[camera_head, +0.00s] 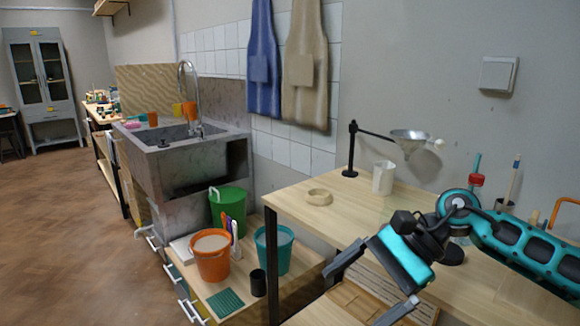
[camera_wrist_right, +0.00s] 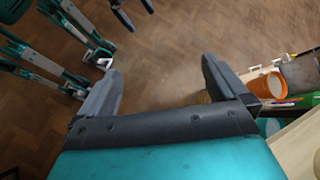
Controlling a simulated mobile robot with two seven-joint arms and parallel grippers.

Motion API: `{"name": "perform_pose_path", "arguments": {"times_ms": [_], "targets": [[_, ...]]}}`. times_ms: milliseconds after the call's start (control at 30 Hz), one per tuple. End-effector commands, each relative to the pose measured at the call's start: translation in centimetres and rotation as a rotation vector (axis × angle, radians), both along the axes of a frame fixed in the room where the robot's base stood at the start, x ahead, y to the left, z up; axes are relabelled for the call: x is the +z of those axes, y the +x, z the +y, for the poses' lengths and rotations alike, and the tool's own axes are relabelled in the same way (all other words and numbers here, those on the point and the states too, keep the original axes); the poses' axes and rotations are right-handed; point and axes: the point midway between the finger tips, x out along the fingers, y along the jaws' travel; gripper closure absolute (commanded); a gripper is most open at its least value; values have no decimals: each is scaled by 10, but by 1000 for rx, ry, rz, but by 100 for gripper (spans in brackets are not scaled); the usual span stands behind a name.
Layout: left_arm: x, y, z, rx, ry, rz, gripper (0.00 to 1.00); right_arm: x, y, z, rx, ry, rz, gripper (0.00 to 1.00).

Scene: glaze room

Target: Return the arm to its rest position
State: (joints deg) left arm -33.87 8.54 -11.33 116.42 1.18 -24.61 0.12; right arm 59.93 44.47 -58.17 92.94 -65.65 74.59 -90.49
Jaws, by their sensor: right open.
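My right arm comes in from the right in the head view, teal and black, over the front of the wooden table. My right gripper (camera_head: 378,290) is open, with its two dark fingers spread apart and nothing between them. In the right wrist view the right gripper (camera_wrist_right: 162,88) also shows open and empty, with brown floor beyond its fingers. My left gripper does not show in the head view; dark and teal parts of my own body show at the upper left of the wrist view.
The wooden table (camera_head: 300,205) holds a wooden ring (camera_head: 319,196), a white cup (camera_head: 383,178) and a funnel (camera_head: 410,140) on a stand. On the lower bench stand an orange bucket (camera_head: 211,262), a teal bucket (camera_head: 275,254) and a black cup (camera_head: 258,283). The floor (camera_head: 85,240) at left is clear.

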Motion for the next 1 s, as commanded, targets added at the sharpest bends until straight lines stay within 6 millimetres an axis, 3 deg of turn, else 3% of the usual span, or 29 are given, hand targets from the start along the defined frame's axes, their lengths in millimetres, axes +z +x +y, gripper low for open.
{"name": "perform_pose_path", "arguments": {"times_ms": [33,100,200,367,567,667,833,867,1000], "targets": [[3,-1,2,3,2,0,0,1,-10,25,-54,106,107,0],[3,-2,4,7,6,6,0,6,-18,51,-144,245,261,0],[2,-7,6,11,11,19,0,17,-25,78,-276,433,509,0],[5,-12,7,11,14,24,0,31,-22,96,-496,714,968,0],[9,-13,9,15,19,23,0,19,-4,77,-774,1034,1610,0],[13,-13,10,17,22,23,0,-6,2,56,-906,1190,1949,0],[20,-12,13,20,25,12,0,-74,-10,9,-1113,1473,2530,0],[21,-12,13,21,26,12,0,-88,-16,0,1069,-1424,-2453,0],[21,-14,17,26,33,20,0,-154,-59,-37,847,-1206,-2040,0]]}}
